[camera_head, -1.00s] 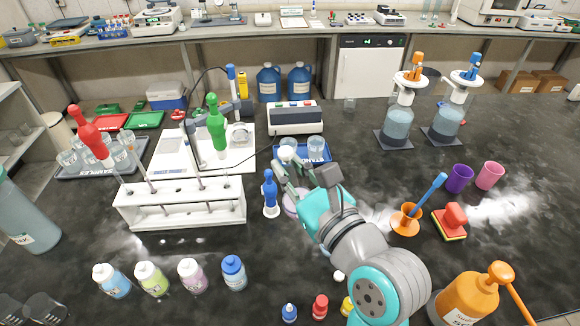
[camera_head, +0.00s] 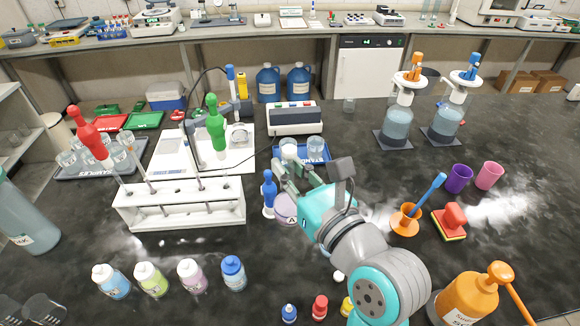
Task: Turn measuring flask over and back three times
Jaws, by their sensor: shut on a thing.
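The measuring flask (camera_head: 285,207) shows as a pale purple round body with part of a letter label, just below my gripper (camera_head: 285,172). My gripper reaches in from the lower right and is shut on the flask, seemingly at its neck. The fingers and the teal gripper body hide the neck and part of the flask's right side. The flask looks about upright. Whether its base touches the bench I cannot tell.
A blue bulb-topped tool (camera_head: 269,190) stands close left of the flask. A white pipette rack (camera_head: 180,205) is further left. A blue tray (camera_head: 325,156) with beakers lies behind. An orange funnel (camera_head: 405,220) stands right. Several capped bottles (camera_head: 233,273) line the front left.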

